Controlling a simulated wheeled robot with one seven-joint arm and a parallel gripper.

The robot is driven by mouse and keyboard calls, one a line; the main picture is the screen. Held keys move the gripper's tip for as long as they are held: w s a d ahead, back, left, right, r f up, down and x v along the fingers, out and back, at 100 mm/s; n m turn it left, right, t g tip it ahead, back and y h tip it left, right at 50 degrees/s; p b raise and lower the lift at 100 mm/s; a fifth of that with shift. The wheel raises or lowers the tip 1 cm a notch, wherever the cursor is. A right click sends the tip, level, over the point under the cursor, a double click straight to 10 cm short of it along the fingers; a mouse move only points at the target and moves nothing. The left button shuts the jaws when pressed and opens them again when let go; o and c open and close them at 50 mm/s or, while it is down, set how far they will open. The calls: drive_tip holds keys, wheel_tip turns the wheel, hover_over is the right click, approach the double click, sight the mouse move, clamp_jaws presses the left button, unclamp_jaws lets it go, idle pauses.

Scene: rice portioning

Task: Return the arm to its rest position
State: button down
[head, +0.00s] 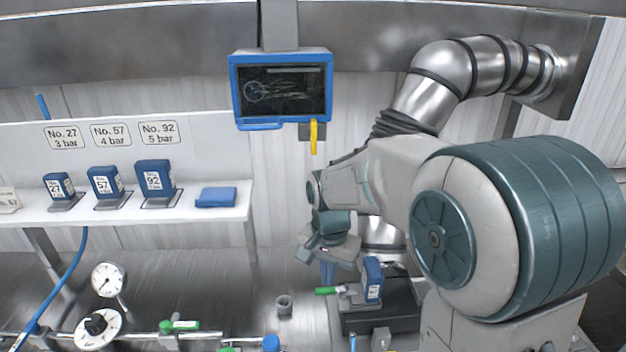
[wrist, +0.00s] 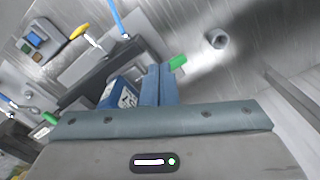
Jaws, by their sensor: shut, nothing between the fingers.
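My arm reaches across the right half of the head view, with its large teal and grey joint close to the camera. My gripper (head: 327,270) points down beside a dark block fixture with a green-handled valve. In the wrist view, its two blue fingers (wrist: 158,84) are pressed together with nothing between them. A blue cartridge (head: 372,278) with a white label stands upright in the fixture, to the right of the gripper. It also shows left of the fingers in the wrist view (wrist: 121,96), partly hidden.
A white shelf (head: 110,210) at left holds labelled blue cartridges and a flat blue piece. A screen (head: 281,86) hangs at the back, with a yellow hook below. A gauge (head: 108,280), pipes and a small grey cup (head: 284,305) are on the metal bench. Bare metal lies at centre-left.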

drive_tip(key=s+d+r+n+t, duration=0.2)
drive_tip(key=s+d+n, duration=0.1)
drive_tip(key=s, duration=0.5)
drive_tip(key=s+d+r+n+t, duration=0.1)
drive_tip(key=s+d+r+n, duration=0.2)
drive_tip(key=s+d, duration=0.2)
drive_tip(key=s, duration=0.2)
drive_tip(key=shift+s+r+t+b, duration=0.3)
drive_tip(key=shift+s+t+b, duration=0.05)
drive_tip(key=shift+s+t, duration=0.05)
drive_tip(key=shift+a, duration=0.1)
